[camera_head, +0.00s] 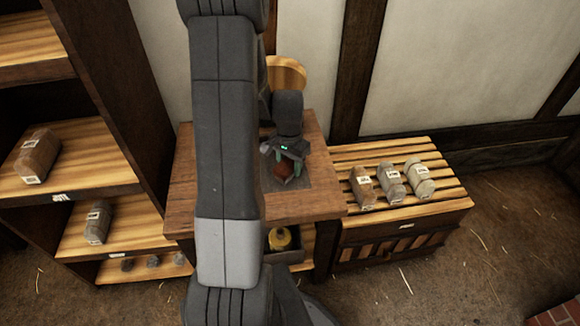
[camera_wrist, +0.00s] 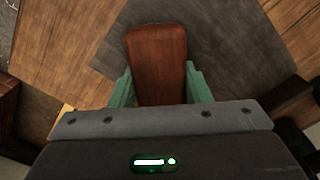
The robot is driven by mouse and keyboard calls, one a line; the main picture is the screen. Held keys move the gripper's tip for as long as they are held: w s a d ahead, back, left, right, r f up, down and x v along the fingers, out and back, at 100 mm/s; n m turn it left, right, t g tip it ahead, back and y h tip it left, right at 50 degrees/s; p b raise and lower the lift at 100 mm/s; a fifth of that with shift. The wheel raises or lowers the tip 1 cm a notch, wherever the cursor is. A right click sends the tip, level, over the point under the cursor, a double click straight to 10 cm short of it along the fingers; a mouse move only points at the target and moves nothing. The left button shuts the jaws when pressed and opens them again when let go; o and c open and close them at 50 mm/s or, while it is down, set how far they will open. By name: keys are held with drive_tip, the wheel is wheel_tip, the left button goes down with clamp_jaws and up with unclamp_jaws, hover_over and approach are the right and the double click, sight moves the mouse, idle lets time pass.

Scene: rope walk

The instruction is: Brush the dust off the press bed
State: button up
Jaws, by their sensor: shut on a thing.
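My gripper (camera_head: 284,167) is over the dark grey press bed (camera_head: 302,182), a flat square on the wooden table. It also shows in the wrist view (camera_wrist: 160,92), where its green fingers are shut on the sides of a reddish-brown wooden block, which looks like the back of a brush (camera_wrist: 157,60). The brush shows in the head view (camera_head: 284,170) below the fingers. Its bristles are hidden, and I cannot tell whether it touches the bed. The bed fills the upper right of the wrist view (camera_wrist: 230,50). No dust can be made out on it.
A slatted bench (camera_head: 400,205) with wrapped bundles (camera_head: 390,180) stands right of the table (camera_head: 215,215). A wooden shelf (camera_head: 105,190) with more bundles is at the left. A yellow object (camera_head: 281,239) sits under the table. Open floor lies at the right.

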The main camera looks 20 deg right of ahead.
sight(291, 184)
drive_tip(key=shift+w+d, duration=0.25)
drive_tip(key=shift+w, duration=0.7)
drive_tip(key=shift+w+d, duration=0.2)
drive_tip(key=shift+w, duration=0.7)
drive_tip(key=shift+s+a+f, duration=0.1)
drive_tip(key=shift+s+a, duration=0.1)
drive_tip(key=shift+s, duration=0.6)
drive_tip(key=shift+s+a+f, duration=0.1)
drive_tip(key=shift+s+a, duration=0.1)
drive_tip(key=shift+s, duration=0.65)
drive_tip(key=shift+s+a+f, duration=0.1)
drive_tip(key=shift+s+a, duration=0.1)
drive_tip(key=shift+s, duration=0.6)
drive_tip(key=shift+s+a+r+b, duration=0.1)
drive_tip(key=shift+s+a+b, duration=0.1)
drive_tip(key=shift+s, duration=0.6)
drive_tip(key=shift+s+a+b, duration=0.2)
drive_tip(key=shift+s, duration=0.6)
drive_tip(key=shift+w+r+p, duration=0.15)
drive_tip(key=shift+r+p, duration=2.15)
drive_tip(key=shift+r, duration=0.85)
wheel_tip(291, 184, up, 3)
drive_tip(key=shift+f+p, duration=0.1)
drive_tip(key=shift+p, duration=1.05)
